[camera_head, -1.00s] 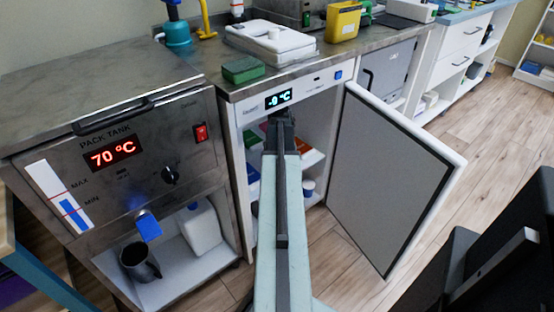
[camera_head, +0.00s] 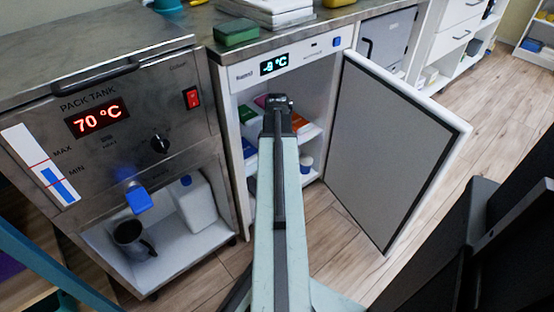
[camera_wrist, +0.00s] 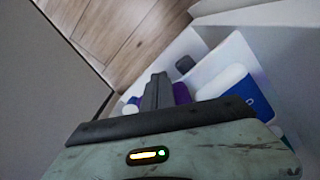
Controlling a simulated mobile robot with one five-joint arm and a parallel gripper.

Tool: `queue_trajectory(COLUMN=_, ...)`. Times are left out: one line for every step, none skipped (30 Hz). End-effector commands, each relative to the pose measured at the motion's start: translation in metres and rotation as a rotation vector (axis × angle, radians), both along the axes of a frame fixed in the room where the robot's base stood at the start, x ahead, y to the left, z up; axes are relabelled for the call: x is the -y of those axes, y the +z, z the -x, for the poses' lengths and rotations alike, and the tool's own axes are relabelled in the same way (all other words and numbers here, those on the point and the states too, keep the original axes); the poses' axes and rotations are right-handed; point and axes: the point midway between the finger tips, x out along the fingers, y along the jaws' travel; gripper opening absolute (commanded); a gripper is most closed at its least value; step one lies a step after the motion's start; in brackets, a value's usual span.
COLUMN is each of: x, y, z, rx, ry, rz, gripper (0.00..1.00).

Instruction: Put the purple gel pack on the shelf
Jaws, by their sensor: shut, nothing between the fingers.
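My gripper (camera_head: 280,101) is shut and empty, at the opening of the white cold cabinet (camera_head: 241,82), whose door is open. In the wrist view my shut fingers (camera_wrist: 160,78) point into the cabinet. A purple thing (camera_wrist: 181,93), perhaps the purple gel pack, is just right of the fingers there, partly hidden by them; I cannot tell whether they touch. In the head view a small purple-pink patch (camera_head: 260,101) shows left of my gripper, beside a green pack (camera_head: 247,114). A white shelf (camera_head: 309,133) is inside the cabinet, largely hidden by my arm.
The open cabinet door (camera_head: 385,150) stands to the right. An orange-red pack (camera_head: 299,122) and a blue-topped jar (camera_head: 306,162) are inside. A blue-and-white item (camera_wrist: 250,95) is close on the right in the wrist view. The pack tank (camera_head: 110,125) stands left.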

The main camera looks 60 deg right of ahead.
Motion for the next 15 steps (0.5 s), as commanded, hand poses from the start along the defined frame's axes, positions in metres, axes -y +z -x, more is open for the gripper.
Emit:
queue_trajectory(x=0.002, y=0.0, z=-0.002, rx=0.0, ry=0.0, rz=0.0, gripper=0.0)
queue_trajectory(x=0.004, y=0.0, z=-0.004, rx=0.0, ry=0.0, rz=0.0, gripper=0.0)
queue_trajectory(x=0.008, y=0.0, z=-0.007, rx=0.0, ry=0.001, rz=0.0, gripper=0.0)
queue_trajectory(x=0.012, y=0.0, z=-0.009, rx=0.0, ry=0.001, rz=0.0, gripper=0.0)
queue_trajectory(x=0.016, y=0.0, z=-0.013, rx=0.0, ry=0.001, rz=0.0, gripper=0.0)
queue_trajectory(x=0.023, y=0.0, z=-0.018, rx=0.0, ry=0.001, rz=0.0, gripper=0.0)
queue_trajectory(x=0.028, y=0.0, z=-0.022, rx=0.0, ry=0.001, rz=0.0, gripper=0.0)
queue_trajectory(x=0.033, y=0.0, z=-0.026, rx=0.0, ry=0.001, rz=0.0, gripper=0.0)
queue_trajectory(x=0.041, y=0.0, z=-0.032, rx=0.0, ry=0.001, rz=0.0, gripper=0.0)
queue_trajectory(x=0.045, y=0.0, z=-0.036, rx=0.0, ry=0.001, rz=0.0, gripper=0.0)
queue_trajectory(x=0.05, y=0.0, z=-0.039, rx=0.0, ry=0.001, rz=0.0, gripper=0.0)
queue_trajectory(x=0.054, y=0.0, z=-0.043, rx=0.0, ry=0.001, rz=0.0, gripper=0.0)
queue_trajectory(x=0.056, y=0.0, z=-0.045, rx=0.0, ry=0.001, rz=0.0, gripper=0.0)
queue_trajectory(x=0.057, y=0.0, z=-0.046, rx=0.0, ry=0.001, rz=0.0, gripper=0.0)
queue_trajectory(x=0.058, y=0.0, z=-0.046, rx=0.0, ry=0.001, rz=0.0, gripper=0.0)
